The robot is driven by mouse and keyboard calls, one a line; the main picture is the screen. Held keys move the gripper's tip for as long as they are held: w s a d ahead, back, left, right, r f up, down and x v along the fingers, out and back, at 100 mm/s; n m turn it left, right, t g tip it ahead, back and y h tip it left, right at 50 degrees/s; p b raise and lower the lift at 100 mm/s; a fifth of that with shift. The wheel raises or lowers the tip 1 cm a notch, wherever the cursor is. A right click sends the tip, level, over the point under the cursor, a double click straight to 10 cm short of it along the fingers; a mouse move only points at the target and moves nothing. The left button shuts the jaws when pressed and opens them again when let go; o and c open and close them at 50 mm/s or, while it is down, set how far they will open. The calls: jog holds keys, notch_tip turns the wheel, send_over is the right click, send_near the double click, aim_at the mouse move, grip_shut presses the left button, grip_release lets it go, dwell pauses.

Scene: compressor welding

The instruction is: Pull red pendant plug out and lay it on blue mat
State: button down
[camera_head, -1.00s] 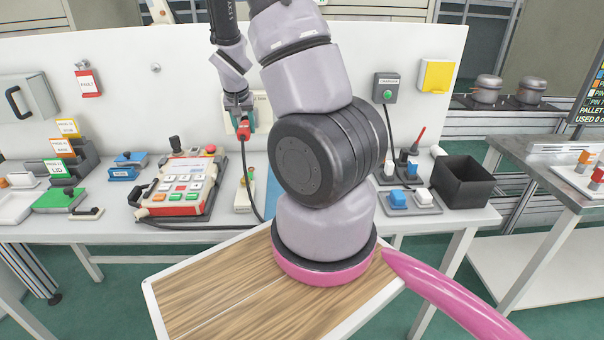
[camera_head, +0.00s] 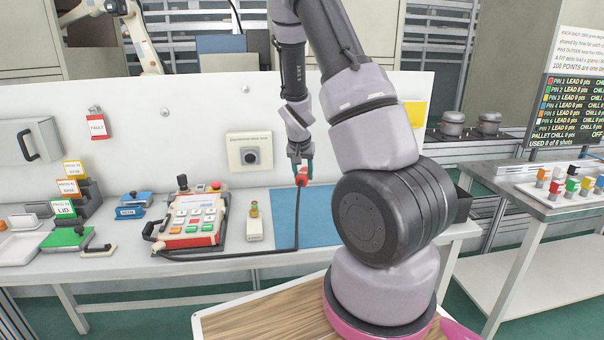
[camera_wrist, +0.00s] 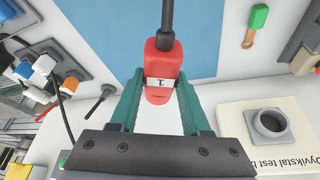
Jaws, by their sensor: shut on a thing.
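The red plug (camera_head: 302,178) is in my gripper (camera_head: 301,166), clear of the wall socket (camera_head: 250,155), whose round opening shows empty to the left. In the wrist view the red plug (camera_wrist: 163,62) sits between the teal fingers (camera_wrist: 160,108), with a "1" label and its black cable leading away. The blue mat (camera_head: 310,229) lies on the bench below. It also shows in the wrist view (camera_wrist: 105,30), behind the plug. The plug appears above the mat's back part; its exact height is hard to tell.
The black cable (camera_head: 297,222) hangs from the plug and runs across the mat and bench to the pendant (camera_head: 195,217). My arm hides the bench to the right.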

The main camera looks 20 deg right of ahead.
aim_at(300, 181)
jog(key=shift+f, duration=4.5)
jog(key=shift+f, duration=1.45)
jog(key=shift+c, duration=1.4)
grip_release()
jog(key=shift+a+r, duration=0.1)
jog(key=v, duration=1)
jog(key=shift+r, duration=0.25)
